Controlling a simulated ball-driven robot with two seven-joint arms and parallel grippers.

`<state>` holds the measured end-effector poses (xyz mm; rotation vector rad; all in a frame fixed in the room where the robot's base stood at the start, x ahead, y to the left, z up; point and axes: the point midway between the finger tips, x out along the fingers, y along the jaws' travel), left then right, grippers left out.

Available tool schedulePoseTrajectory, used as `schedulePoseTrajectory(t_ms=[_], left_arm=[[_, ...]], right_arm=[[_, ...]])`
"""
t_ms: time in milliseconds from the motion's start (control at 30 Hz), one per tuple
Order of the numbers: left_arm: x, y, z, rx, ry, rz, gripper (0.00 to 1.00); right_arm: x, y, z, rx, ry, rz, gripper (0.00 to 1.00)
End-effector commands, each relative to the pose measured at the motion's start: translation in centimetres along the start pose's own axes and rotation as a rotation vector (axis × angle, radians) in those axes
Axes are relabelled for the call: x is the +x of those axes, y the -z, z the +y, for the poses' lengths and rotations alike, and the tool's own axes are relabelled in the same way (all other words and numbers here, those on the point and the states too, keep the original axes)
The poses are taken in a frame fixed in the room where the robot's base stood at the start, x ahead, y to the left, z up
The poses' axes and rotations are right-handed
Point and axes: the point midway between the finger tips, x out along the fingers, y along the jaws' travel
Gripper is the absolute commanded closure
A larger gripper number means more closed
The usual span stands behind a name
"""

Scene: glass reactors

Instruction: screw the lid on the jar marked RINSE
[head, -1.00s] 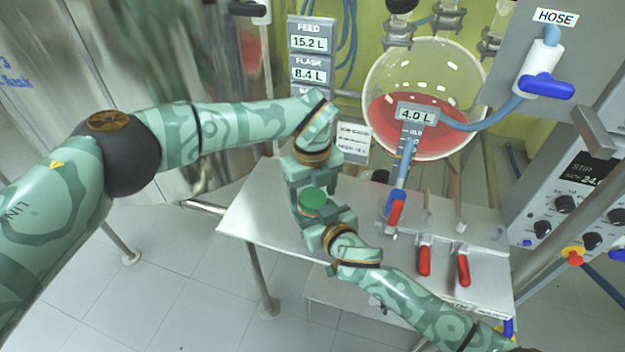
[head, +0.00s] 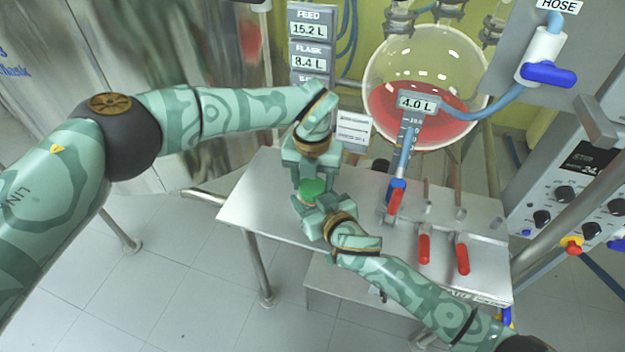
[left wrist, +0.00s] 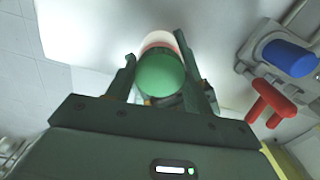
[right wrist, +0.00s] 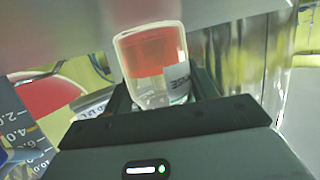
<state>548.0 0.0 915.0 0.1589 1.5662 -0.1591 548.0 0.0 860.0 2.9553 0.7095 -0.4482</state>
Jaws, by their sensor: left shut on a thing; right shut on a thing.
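The green lid (head: 312,187) is at the top of a small clear jar (right wrist: 152,70) over the table; whether it is fully seated cannot be told. The jar holds red liquid and has a white label, partly hidden, with lettering ending in "SE". My left gripper (head: 311,182) is shut on the lid, which shows between its fingers in the left wrist view (left wrist: 160,74). My right gripper (head: 314,205) is shut on the jar's side, its fingers on either side in the right wrist view (right wrist: 160,95). The jar is mostly hidden in the head view.
The steel table (head: 262,205) is clear on its left. Red-handled valves (head: 424,249) stand on its right. A round flask of red liquid (head: 440,105) hangs behind, with a blue hose (head: 490,112). A control box (head: 575,195) is at the right.

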Motion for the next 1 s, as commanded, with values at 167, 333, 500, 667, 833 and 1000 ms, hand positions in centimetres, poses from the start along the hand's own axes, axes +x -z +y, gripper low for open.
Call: schedulePoseTrajectory(t_ms=[167,333,500,667,833,1000], left_arm=[[0.0,0.0,0.0,0.171,-0.001,-0.001,0.75],[0.0,0.0,0.1,0.176,-0.001,-0.001,0.75],[0.0,-0.1,0.1,0.174,-0.001,-0.001,0.26],[0.0,0.0,0.0,0.173,-0.001,-0.001,0.26],[-0.2,-0.1,0.0,0.173,0.0,-0.001,0.26],[-2.0,-0.1,0.1,0.173,-0.001,-0.003,0.26]], right_arm=[[0.0,0.0,0.0,0.0,-0.001,0.0,1.0],[0.0,0.0,0.0,0.0,-0.001,0.0,1.0],[0.0,0.0,0.0,0.0,-0.001,0.0,1.0],[0.0,0.0,0.0,0.0,-0.001,0.0,1.0],[0.0,0.0,0.0,0.0,-0.001,0.0,1.0],[0.0,0.0,0.0,0.0,-0.001,0.0,1.0]])
